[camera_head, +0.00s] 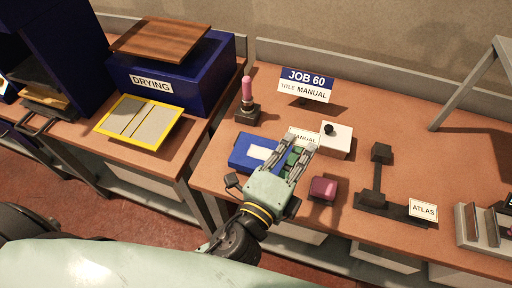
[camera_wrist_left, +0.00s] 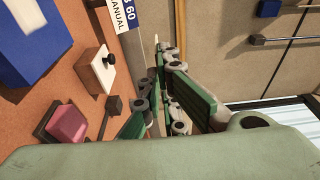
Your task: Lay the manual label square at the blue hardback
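The blue hardback (camera_head: 240,153) lies on the brown workbench with a pale blank patch on its cover; its blue cover also shows at the left of the left wrist view (camera_wrist_left: 40,60). The manual label (camera_head: 302,133) is a small white card at the fingertips of my left gripper (camera_head: 303,146), above the bench and just right of the hardback. In the left wrist view the fingers (camera_wrist_left: 160,65) come together on a thin pale edge that looks like the card. The fingers partly hide the hardback's right side. My right gripper is in neither view.
A white block with a black knob (camera_head: 337,136) stands close right of the fingertips, and a pink block (camera_head: 323,187) sits nearer. A pink-handled tool (camera_head: 247,101) and the JOB 60 sign (camera_head: 307,84) stand behind. A dark stand (camera_head: 379,182) is farther right.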

